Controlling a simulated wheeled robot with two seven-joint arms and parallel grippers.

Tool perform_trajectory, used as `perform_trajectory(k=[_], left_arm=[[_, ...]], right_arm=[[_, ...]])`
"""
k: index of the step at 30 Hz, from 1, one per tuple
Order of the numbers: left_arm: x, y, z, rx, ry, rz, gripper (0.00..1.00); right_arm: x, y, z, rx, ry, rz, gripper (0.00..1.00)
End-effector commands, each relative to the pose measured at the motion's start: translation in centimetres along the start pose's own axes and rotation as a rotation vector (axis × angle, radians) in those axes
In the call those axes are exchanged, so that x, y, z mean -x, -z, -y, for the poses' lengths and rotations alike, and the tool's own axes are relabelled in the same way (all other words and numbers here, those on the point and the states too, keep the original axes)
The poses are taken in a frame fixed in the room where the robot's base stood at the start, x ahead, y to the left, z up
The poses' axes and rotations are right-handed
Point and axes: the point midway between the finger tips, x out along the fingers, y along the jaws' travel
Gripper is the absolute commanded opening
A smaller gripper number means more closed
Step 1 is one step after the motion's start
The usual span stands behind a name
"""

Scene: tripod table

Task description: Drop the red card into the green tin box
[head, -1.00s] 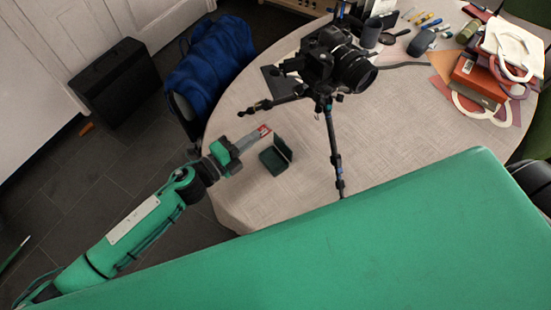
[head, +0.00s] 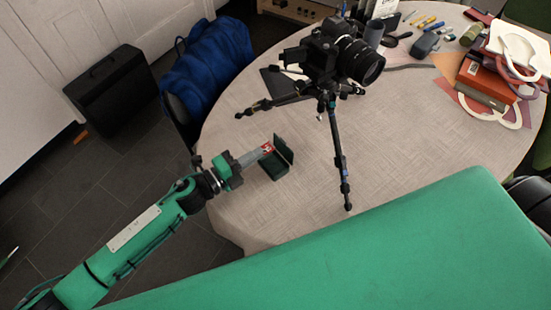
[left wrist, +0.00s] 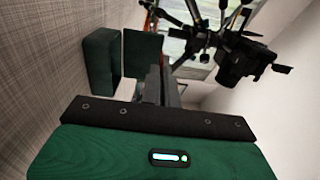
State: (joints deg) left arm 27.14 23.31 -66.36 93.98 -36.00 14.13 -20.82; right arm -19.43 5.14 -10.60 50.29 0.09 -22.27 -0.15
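The red card (head: 266,149) is held at the fingertips of my left gripper (head: 256,154), which is shut on it. In the head view the card overlaps the upper part of the green tin box (head: 274,169), in front of its raised lid (head: 284,149). I cannot tell its height above the box. The dark green box stands open on the table. In the left wrist view the box (left wrist: 100,62) and lid (left wrist: 142,53) are just beyond and left of the finger (left wrist: 160,85); the card is not clearly made out there. My right gripper is not in view.
A black camera (head: 345,55) on a tripod (head: 338,150) stands on the round table (head: 225,215), its legs spread right of and behind the box. Bags and pouches (head: 490,75) lie at the far right. The cloth between box and near table edge is clear.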

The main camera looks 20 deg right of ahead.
Motion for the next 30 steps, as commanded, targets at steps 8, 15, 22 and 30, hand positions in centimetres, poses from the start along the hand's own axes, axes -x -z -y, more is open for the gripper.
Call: perform_trajectory(k=[8,15,22,30], left_arm=[[0.0,0.0,0.0,0.0,0.0,0.0,0.04],[0.0,0.0,0.0,0.0,0.0,0.0,0.28],[0.3,0.0,-0.1,0.0,-0.001,0.001,0.28],[4.2,0.0,-0.3,0.0,-0.002,0.001,0.28]], right_arm=[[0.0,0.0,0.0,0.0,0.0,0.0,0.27],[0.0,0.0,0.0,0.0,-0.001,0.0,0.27],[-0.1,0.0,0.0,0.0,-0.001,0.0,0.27],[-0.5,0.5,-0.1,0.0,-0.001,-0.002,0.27]])
